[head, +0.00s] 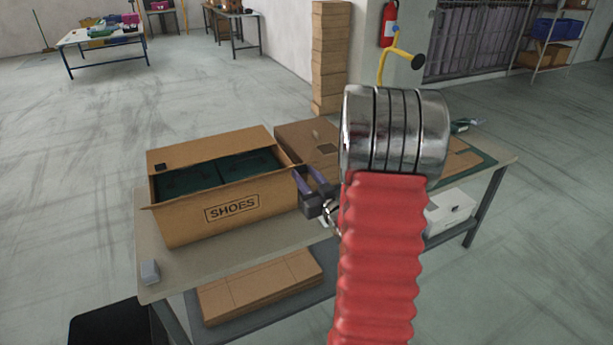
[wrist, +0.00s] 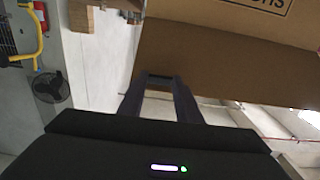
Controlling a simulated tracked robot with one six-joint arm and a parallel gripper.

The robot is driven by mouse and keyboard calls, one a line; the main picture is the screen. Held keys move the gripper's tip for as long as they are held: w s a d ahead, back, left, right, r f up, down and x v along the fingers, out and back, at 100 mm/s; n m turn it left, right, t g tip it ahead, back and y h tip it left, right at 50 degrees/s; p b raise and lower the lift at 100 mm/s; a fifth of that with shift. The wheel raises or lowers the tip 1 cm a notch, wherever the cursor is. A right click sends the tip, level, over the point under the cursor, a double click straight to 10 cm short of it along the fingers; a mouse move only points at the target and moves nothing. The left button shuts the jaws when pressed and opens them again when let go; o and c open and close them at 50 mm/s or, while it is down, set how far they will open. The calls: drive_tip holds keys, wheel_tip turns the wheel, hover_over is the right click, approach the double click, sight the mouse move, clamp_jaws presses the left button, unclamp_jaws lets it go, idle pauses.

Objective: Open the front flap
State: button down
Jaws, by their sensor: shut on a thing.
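A brown cardboard shoe box (head: 185,227) marked SHOES stands on the near table, its top open and dark green contents showing inside. Its front flap (head: 180,199) shows as a thin strip along the front top edge, seen almost edge-on. In the wrist view the flap (wrist: 235,65) is a broad brown panel beside the wall with upside-down lettering. My gripper (head: 303,172) is at the right end of the flap, beside the box. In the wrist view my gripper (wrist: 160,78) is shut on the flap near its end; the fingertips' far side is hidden.
A closed carton (head: 305,133) stands behind the box. Flat cardboard (head: 260,285) lies on the lower shelf, and a small grey block (head: 150,271) sits at the table's front left. A white box (head: 450,211) is at the right. My red arm hides part of the table.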

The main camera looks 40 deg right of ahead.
drive_tip(key=shift+w+d+r, duration=0.15)
drive_tip(key=shift+w+r, duration=0.35)
drive_tip(key=shift+r, duration=0.25)
drive_tip(key=shift+w+d+r, duration=0.2)
drive_tip(key=shift+w+r, duration=0.35)
drive_tip(key=shift+r, duration=0.2)
drive_tip(key=shift+w+d+r, duration=0.15)
drive_tip(key=shift+w+r, duration=0.35)
drive_tip(key=shift+r, duration=0.25)
drive_tip(key=c, duration=1.6)
unclamp_jaws()
drive_tip(key=o, duration=0.3)
drive_tip(key=shift+s+f, duration=0.1)
drive_tip(key=shift+a+f, duration=0.1)
drive_tip(key=v, duration=1.3)
drive_tip(key=shift+s+a, duration=0.1)
drive_tip(key=shift+s, duration=0.25)
